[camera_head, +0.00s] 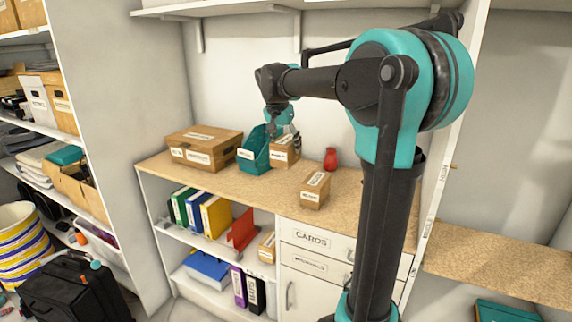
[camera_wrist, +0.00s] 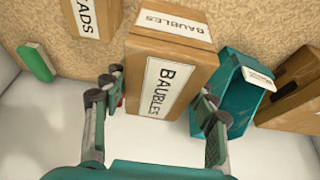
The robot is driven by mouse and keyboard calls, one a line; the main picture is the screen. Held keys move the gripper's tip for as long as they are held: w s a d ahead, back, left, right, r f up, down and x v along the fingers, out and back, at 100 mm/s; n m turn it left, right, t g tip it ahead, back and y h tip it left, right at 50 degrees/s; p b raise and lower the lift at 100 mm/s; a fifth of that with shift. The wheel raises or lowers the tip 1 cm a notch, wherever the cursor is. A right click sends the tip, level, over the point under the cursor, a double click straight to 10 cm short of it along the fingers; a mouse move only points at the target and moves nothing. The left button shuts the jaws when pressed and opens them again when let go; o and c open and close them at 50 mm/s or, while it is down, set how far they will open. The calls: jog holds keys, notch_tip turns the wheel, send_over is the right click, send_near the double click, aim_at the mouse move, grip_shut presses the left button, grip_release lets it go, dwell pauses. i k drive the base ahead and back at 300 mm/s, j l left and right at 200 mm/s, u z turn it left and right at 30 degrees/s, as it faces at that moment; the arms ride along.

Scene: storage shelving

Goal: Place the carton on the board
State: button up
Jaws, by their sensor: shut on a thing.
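The carton labelled BAUBLES (camera_head: 284,153) is a small brown box at the back of the wood-toned board (camera_head: 240,188). It also shows large in the wrist view (camera_wrist: 171,75), upright between the fingers. My gripper (camera_wrist: 160,95) is shut on this carton, one finger on each side. I cannot tell whether the carton's underside touches the board.
A teal bin (camera_head: 254,150) stands close left of the carton, with a large lidded box (camera_head: 204,148) beyond. A red vase (camera_head: 330,159) is to the right. A second small carton (camera_head: 315,190) stands nearer the front edge. A green object (camera_wrist: 36,62) lies by the wall.

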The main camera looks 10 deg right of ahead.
aim_at(505, 260)
jog(key=k+l+u, duration=0.35)
jog(key=k+l, duration=1.25)
jog(key=i+j+z, duration=0.2)
jog(key=z, duration=0.75)
